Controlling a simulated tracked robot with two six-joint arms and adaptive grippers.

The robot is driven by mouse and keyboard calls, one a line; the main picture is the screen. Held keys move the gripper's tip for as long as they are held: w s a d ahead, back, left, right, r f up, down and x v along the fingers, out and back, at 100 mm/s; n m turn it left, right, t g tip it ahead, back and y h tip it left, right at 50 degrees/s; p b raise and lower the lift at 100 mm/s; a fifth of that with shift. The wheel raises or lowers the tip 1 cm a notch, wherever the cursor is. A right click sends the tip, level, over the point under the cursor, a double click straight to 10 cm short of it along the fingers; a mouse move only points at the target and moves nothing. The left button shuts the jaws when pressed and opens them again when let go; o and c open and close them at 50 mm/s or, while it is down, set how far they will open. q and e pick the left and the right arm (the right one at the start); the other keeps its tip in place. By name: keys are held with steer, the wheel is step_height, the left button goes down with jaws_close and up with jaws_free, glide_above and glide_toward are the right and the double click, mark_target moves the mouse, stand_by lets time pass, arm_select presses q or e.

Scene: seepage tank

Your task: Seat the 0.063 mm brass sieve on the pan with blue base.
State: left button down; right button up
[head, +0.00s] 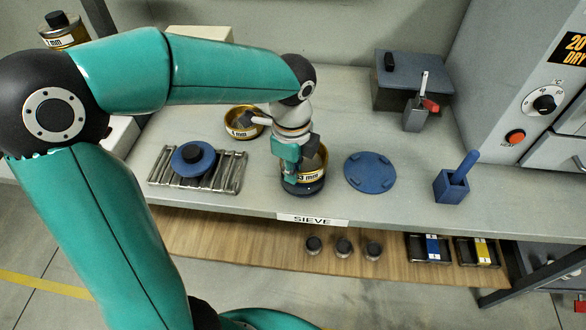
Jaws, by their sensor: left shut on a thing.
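A brass sieve (314,172) with a partly hidden label ending in "3 mm" stands at the front middle of the bench. Below it shows a dark blue base (303,188), which looks like the pan's. The sieve is directly over this base, but I cannot tell whether it is fully seated or slightly above. My left gripper (290,176) reaches down from above and is shut on the sieve's near left wall. The gripper hides part of the sieve and its label. My right gripper is not in view.
Another brass sieve (244,123) stands behind left. A blue lid with black knob (193,158) rests on a metal rack (160,173). Right are a flat blue disc (370,172), a blue holder (451,188) and a grey box (405,93). The oven (520,90) bounds the right side.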

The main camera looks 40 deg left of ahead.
arm_select(q)
steer(key=shift+f+b, duration=0.7)
steer(key=shift+f, duration=0.3)
stand_by(0.3)
steer(key=c, duration=1.2)
jaws_free()
steer(key=shift+c, duration=0.2)
steer(key=shift+r, duration=0.15)
step_height(320, 180, up, 12)
steer(key=shift+f, duration=0.15)
